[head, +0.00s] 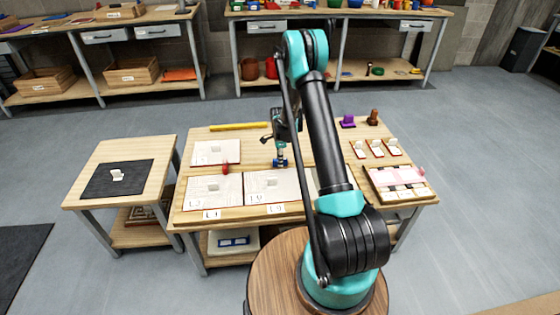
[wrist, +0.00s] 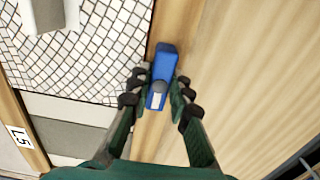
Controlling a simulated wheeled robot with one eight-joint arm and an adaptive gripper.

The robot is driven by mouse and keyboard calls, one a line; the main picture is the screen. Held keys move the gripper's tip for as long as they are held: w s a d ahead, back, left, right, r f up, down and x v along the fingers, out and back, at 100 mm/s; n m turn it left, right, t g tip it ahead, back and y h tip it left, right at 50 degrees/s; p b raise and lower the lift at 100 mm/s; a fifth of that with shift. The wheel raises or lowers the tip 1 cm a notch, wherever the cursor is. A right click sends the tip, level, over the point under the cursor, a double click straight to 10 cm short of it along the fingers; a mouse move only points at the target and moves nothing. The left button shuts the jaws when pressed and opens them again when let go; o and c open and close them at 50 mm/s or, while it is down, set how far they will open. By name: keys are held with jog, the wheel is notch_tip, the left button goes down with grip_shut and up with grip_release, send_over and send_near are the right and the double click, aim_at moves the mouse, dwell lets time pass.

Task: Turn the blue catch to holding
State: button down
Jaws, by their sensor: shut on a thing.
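The blue catch (wrist: 165,60) sits on the wooden strip along the edge of a mosaic panel (wrist: 92,45). In the head view the blue catch (head: 280,163) shows just under my gripper (head: 281,154), at the middle of the table. My arm hides part of the panels to the right.
A red catch (head: 225,169) stands left between white panels. A yellow bar (head: 240,126) lies at the back. Purple (head: 347,121) and brown (head: 373,117) pieces stand back right. A pink-topped tray (head: 420,189) is at the right edge. Bare wood lies right of the catch in the wrist view.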

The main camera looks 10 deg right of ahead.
jog(key=shift+n, duration=0.3)
jog(key=n, duration=0.3)
jog(key=shift+n, duration=0.4)
jog(key=n, duration=0.4)
jog(key=shift+n, duration=0.3)
jog(key=n, duration=0.4)
jog(key=shift+n, duration=2.5)
jog(key=c, duration=1.4)
grip_release()
jog(key=shift+r, duration=0.15)
